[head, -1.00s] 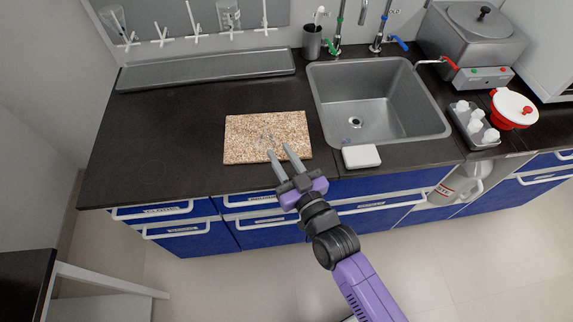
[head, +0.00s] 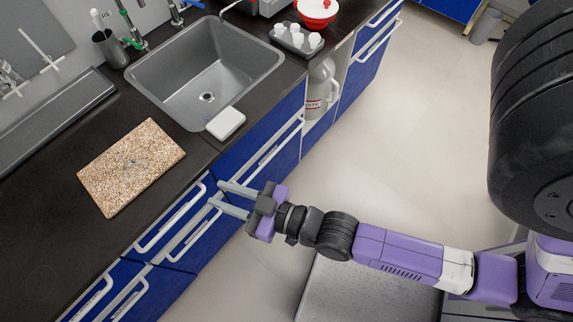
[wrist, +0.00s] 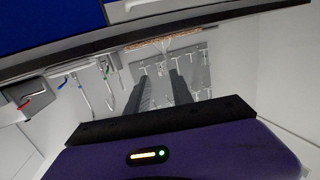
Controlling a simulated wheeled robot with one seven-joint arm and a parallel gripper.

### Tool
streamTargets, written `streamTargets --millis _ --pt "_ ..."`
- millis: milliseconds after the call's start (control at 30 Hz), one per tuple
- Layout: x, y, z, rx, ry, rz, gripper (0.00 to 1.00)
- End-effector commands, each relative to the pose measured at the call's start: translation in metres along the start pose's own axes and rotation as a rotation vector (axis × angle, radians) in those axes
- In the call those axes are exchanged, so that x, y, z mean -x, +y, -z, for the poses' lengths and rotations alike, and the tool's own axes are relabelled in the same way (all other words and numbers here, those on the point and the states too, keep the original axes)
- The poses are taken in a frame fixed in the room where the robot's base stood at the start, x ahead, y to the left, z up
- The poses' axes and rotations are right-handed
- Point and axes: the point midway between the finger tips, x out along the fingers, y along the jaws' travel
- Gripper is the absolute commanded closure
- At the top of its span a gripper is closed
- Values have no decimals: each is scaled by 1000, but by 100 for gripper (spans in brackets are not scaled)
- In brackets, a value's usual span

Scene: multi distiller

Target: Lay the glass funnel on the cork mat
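The cork mat (head: 104,187) is a speckled tan board lying on the dark counter, left of the sink in the head view. A small, clear, faint object, seemingly the glass funnel (head: 133,163), lies near the middle of the mat. Its outline is hard to make out. My gripper (head: 216,194) is open and empty, its two grey fingers apart, in front of the counter's drawers and clear of the mat. In the wrist view the fingers (wrist: 161,88) are also apart with nothing between them, and the mat's edge (wrist: 140,44) shows beyond them.
The sink (head: 207,70) lies behind and right of the mat, with a white block (head: 226,123) at its front corner. A grey trough (head: 55,115) runs along the back. A tray of white bottles (head: 297,40) stands farther right. Blue drawers with white handles front the counter.

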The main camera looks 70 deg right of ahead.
Motion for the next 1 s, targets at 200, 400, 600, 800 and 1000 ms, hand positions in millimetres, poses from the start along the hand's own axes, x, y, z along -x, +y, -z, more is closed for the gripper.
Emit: streamTargets --millis 200,400,600,800,1000 --pt "94 8 17 3 -81 -7 72" --pt "151 13 46 11 -138 -5 72" --pt "174 15 64 17 -166 -2 72" --pt "177 15 67 17 -169 -1 72" --pt "177 15 66 17 -169 -1 72"
